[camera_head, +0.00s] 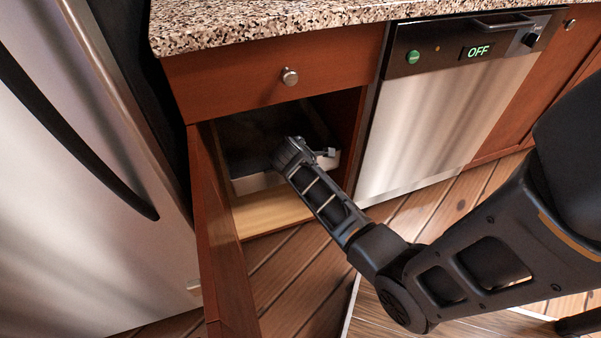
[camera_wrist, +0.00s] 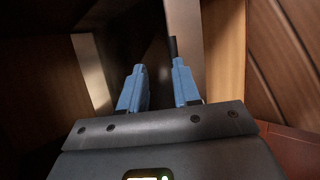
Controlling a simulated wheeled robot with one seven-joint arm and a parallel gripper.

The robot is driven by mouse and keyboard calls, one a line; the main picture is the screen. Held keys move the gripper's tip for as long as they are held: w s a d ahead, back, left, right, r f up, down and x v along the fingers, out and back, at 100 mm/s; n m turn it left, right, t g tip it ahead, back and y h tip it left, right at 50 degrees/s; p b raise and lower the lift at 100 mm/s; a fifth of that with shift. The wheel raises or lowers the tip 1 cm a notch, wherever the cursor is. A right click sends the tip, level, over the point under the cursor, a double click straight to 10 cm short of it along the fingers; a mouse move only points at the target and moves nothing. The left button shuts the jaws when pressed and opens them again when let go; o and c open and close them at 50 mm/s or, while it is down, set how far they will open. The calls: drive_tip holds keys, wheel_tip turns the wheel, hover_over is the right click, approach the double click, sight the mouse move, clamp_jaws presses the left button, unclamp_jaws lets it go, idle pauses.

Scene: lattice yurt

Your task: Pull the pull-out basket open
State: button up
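The pull-out basket (camera_head: 256,183) sits inside the open lower cabinet, with a pale front wall and a dark interior. My gripper (camera_head: 322,152) reaches into the cabinet opening at the basket's front and hides part of it. In the wrist view my gripper's two blue fingers (camera_wrist: 157,78) stand apart with a dark gap between them. A pale upright panel (camera_wrist: 184,28), likely part of the basket, rises behind the right finger. A short dark bar (camera_wrist: 172,47) shows beside that fingertip. I cannot tell whether the fingers touch the basket.
The cabinet door (camera_head: 222,240) stands open on the left, close to the fridge (camera_head: 80,170). A closed drawer with a round knob (camera_head: 289,76) is above. A dishwasher (camera_head: 430,120) is on the right. The wooden floor (camera_head: 290,275) before the cabinet is clear apart from my arm above it.

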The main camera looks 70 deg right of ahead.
drive_tip(key=w+f+g+y+b, duration=0.1)
drive_tip(key=w, duration=0.1)
drive_tip(key=w+a+f+g+y+b, duration=0.1)
drive_tip(key=w+f, duration=0.1)
drive_tip(key=shift+w+f+g+b, duration=0.3)
drive_tip(key=shift+g+b, duration=0.1)
drive_tip(key=w+a+y, duration=0.1)
drive_tip(key=w+a+g+y+b, duration=0.1)
drive_tip(key=w+a, duration=0.1)
drive_tip(key=w+a+n+y+b, duration=0.1)
drive_tip(key=w+a, duration=0.1)
drive_tip(key=shift+w+f+g, duration=0.25)
drive_tip(key=shift+f+g, duration=0.15)
drive_tip(key=shift+w+a+r+y+b, duration=0.1)
drive_tip(key=shift+w+a+y+b, duration=0.2)
drive_tip(key=shift+b, duration=0.05)
drive_tip(key=s+d, duration=0.2)
drive_tip(key=s, duration=0.1)
drive_tip(key=s+d+b, duration=0.1)
drive_tip(key=s+d, duration=0.2)
drive_tip(key=s+d+b, duration=0.1)
drive_tip(key=s+d, duration=0.1)
drive_tip(key=s, duration=0.1)
drive_tip(key=shift+s+d, duration=0.15)
drive_tip(key=shift+d, duration=0.25)
drive_tip(key=shift+s+d+f+n+b, duration=0.15)
drive_tip(key=shift+f+n+b, duration=0.15)
drive_tip(key=shift+f+b, duration=0.3)
drive_tip(key=shift+x, duration=0.8)
clamp_jaws()
